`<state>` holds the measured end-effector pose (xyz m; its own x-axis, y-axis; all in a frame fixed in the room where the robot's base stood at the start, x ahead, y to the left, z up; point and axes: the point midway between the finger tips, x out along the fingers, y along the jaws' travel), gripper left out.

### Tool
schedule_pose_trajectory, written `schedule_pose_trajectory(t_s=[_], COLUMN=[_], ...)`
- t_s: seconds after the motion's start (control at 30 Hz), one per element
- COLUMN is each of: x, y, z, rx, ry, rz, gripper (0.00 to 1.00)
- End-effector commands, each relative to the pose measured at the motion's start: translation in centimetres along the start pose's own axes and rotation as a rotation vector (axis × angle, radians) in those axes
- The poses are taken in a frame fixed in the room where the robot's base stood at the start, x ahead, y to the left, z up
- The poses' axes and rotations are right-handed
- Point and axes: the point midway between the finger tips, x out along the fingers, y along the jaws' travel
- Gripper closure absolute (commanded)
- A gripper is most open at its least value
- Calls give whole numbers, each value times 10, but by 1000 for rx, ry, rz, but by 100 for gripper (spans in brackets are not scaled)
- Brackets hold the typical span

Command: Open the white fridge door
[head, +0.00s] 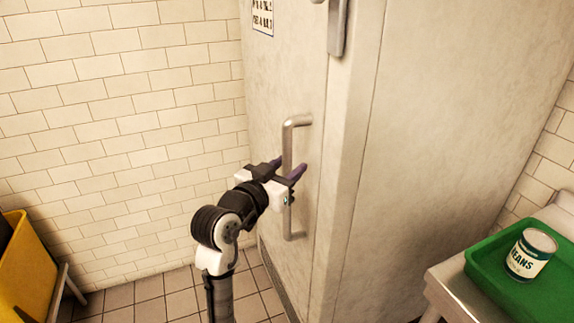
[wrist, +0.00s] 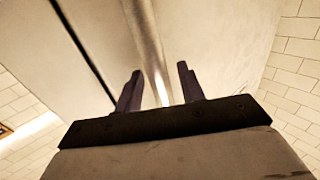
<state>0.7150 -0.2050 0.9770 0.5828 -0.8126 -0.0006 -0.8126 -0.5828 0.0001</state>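The white fridge (head: 440,130) stands right of centre in the head view. Its door (head: 275,75) looks shut and carries a vertical metal bar handle (head: 288,145). My gripper (head: 288,170) is at the middle of the handle, with a dark finger on either side of it. In the wrist view the handle (wrist: 148,45) runs down between the two separated fingertips (wrist: 160,78). The gripper is open around the handle, with gaps showing beside the bar. Whether a finger touches the bar cannot be told.
A metal latch (head: 337,25) sits higher on the fridge's edge. A green tray (head: 485,265) with a beans can (head: 531,255) is on a counter at the lower right. A yellow bin (head: 25,270) stands at the lower left. Tiled floor is clear between bin and fridge.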

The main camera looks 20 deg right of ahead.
Motion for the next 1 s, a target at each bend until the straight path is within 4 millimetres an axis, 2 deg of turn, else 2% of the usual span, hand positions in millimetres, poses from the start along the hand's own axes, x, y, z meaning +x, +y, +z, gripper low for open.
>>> schedule_pose_trajectory(t_s=[0.27,0.57,1.0], x=[2,1,-2], y=[0,0,-3], z=[0,0,0], rx=[0,0,1], ry=[1,1,1], rz=[-1,-1,14], gripper=[61,99,100])
